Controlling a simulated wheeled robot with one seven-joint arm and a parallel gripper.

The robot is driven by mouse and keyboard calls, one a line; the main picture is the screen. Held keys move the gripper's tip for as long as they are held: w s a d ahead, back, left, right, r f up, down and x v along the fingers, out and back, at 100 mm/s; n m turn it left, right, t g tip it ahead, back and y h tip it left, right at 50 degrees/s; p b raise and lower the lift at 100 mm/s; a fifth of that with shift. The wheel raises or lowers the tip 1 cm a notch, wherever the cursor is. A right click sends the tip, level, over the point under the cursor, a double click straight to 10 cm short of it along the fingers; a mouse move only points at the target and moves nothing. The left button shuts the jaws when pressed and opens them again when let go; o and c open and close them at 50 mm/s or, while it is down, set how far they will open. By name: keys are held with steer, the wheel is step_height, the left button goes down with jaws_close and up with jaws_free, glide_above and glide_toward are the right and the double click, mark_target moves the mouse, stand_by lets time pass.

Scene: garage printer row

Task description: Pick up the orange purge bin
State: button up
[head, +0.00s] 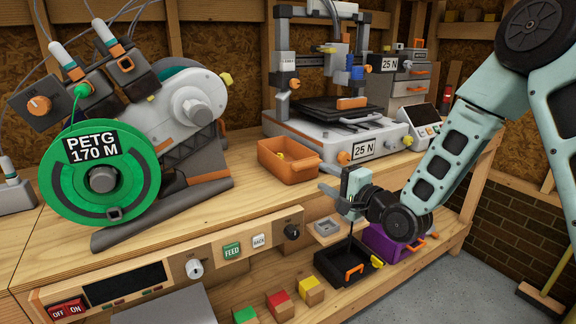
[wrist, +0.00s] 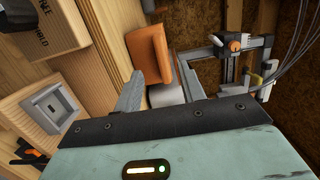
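The orange purge bin (head: 288,170) stands upright on the wooden workbench, between the green spool machine and the printer. A small yellow bit shows inside it. My gripper (head: 324,179) is just to the right of the bin, its fingers pointing toward it. In the wrist view the two fingers are spread apart (wrist: 158,66), and the orange bin (wrist: 148,50) lies beyond the tips, nearer the left finger. The gripper is open with nothing held. I cannot tell whether a fingertip touches the bin.
The green PETG spool (head: 100,205) is to the left. The printer (head: 340,130) stands behind the bin. The front panel with FEED and BACK buttons (head: 232,251) runs below the bench edge. A black bin (head: 335,268) and a purple bin (head: 385,243) sit on the lower shelf.

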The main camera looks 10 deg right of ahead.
mark_target(307, 167)
steer(key=shift+x, duration=3.4)
steer(key=shift+r, duration=0.1)
jaws_close()
